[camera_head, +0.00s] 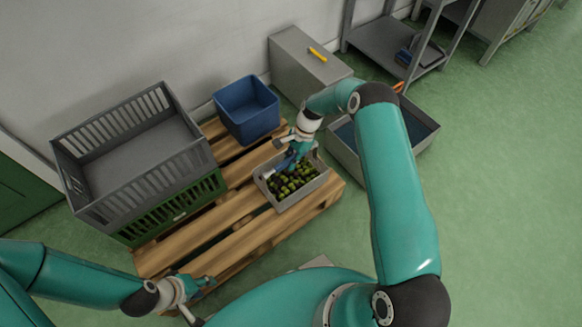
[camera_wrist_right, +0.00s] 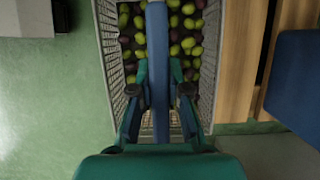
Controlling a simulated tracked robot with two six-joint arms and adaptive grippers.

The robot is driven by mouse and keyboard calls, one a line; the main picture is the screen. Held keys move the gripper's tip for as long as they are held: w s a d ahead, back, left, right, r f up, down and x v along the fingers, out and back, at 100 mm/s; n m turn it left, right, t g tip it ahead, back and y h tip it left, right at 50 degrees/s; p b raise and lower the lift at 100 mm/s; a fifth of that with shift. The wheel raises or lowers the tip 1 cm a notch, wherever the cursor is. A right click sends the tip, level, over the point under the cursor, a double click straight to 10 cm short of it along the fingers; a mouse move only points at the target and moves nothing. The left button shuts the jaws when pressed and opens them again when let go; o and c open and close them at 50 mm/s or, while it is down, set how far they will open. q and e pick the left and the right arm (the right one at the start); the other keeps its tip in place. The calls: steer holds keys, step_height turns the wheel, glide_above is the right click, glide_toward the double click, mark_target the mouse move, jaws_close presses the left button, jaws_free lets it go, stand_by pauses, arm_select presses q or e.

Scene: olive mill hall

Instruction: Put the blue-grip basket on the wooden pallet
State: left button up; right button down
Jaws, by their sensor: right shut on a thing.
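The grey basket (camera_head: 302,194) holds green and dark olives and has a blue grip (camera_head: 270,173) across its top. My right gripper (camera_head: 287,163) is shut on that grip. In the right wrist view the basket (camera_wrist_right: 208,62) hangs below the gripper (camera_wrist_right: 161,100), with the blue grip (camera_wrist_right: 157,35) between the fingers. The basket is over the right end of the wooden pallet (camera_head: 235,217); I cannot tell whether it rests on the planks or is held just above them. My left gripper (camera_head: 203,298) is open and empty by the pallet's front edge.
A grey slatted crate (camera_head: 150,185) on a green crate (camera_head: 195,208) fills the pallet's left part. A blue bin (camera_head: 247,112) stands at its back. A grey box (camera_head: 305,65) and a grey tub (camera_head: 423,138) stand beyond. The pallet's front planks are bare.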

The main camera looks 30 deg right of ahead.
steer(key=shift+f+b, duration=0.45)
steer(key=shift+f, duration=1.4)
steer(key=c, duration=1.2)
jaws_free()
steer(key=shift+o, duration=0.2)
